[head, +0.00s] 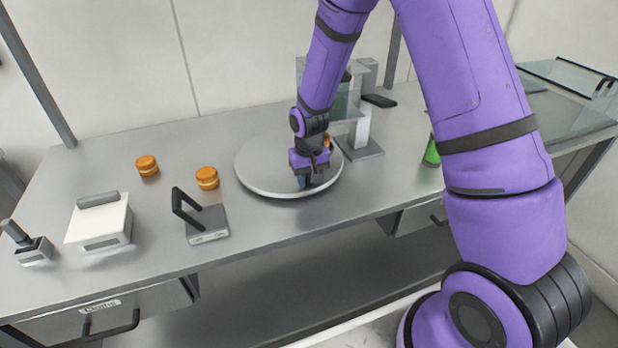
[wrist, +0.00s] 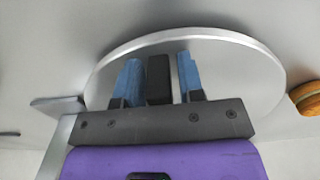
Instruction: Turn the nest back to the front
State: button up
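A round grey turntable (head: 262,185) with a pale rim lies flat on the bench; its disc (wrist: 245,75) also shows in the wrist view. My gripper (head: 304,183) is low over the front part of the disc. In the wrist view its two blue fingers (wrist: 160,78) stand apart on either side of a dark upright block (wrist: 158,80). Gaps show beside the block, and I cannot tell whether a finger touches it. A bit of an orange round (head: 327,141) shows behind my gripper. The nest itself is not clearly seen; my gripper and arm hide part of the disc.
Two orange filled rounds (head: 147,165) (head: 207,177) sit left of the turntable. A grey stand with a black handle (head: 205,222), a white box (head: 99,222) and a small stamp-like tool (head: 33,250) stand further left. A grey upright station (head: 361,140) stands close behind on the right.

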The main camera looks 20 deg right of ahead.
grip_shut()
